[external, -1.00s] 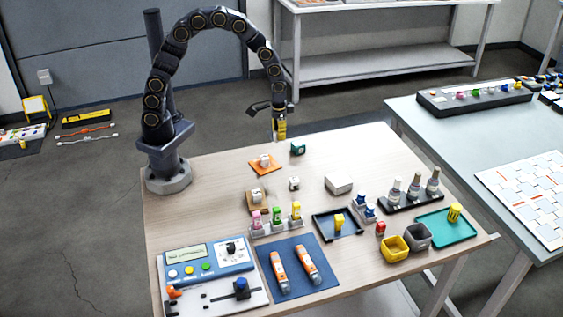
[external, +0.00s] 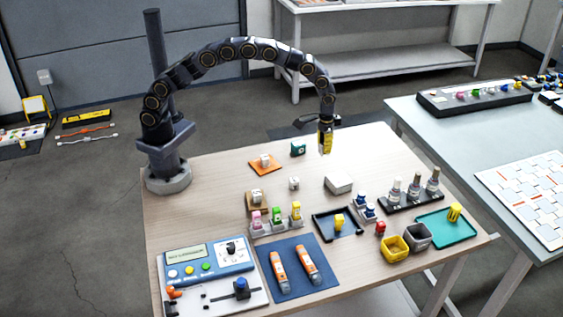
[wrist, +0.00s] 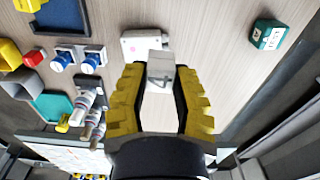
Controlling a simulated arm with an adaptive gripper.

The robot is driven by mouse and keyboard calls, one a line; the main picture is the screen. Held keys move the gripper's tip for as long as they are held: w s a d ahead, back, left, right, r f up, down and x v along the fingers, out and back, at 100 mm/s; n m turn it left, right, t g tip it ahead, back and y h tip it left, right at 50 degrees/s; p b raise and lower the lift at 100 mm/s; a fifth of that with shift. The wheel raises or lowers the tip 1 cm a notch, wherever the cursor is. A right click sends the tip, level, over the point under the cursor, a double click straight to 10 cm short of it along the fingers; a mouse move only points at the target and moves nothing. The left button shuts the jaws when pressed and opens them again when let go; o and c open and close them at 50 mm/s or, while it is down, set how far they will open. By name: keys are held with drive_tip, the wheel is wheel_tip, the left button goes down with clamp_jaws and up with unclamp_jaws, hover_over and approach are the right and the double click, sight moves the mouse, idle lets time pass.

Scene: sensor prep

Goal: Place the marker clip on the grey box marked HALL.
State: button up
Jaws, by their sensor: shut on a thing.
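My gripper (external: 325,143) hangs above the back part of the wooden table, fingers pointing down. In the wrist view its yellow fingers (wrist: 160,75) are shut on a small light grey piece, which I take to be the marker clip (wrist: 159,68). The pale tip of the clip (external: 325,151) shows below the fingers in the external view. A pale grey box (external: 338,183) sits on the table below and slightly right of my gripper. In the wrist view this box (wrist: 132,42) is just beyond the clip, partly hidden by it. Its lettering is not readable.
A green box (external: 298,148) stands left of my gripper. A small white block (external: 294,184) stands left of the grey box. Blue-topped parts (external: 364,207), a black rack of bottles (external: 411,196) and a dark tray (external: 338,225) are nearby. Bare wood surrounds the grey box's back side.

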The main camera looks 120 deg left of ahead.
hover_over(339, 177)
wheel_tip(339, 177, down, 6)
drive_tip(key=shift+s+f, duration=0.1)
drive_tip(key=shift+f, duration=1.55)
drive_tip(key=shift+f, duration=0.15)
drive_tip(key=o, duration=0.7)
drive_tip(key=shift+r, duration=6.15)
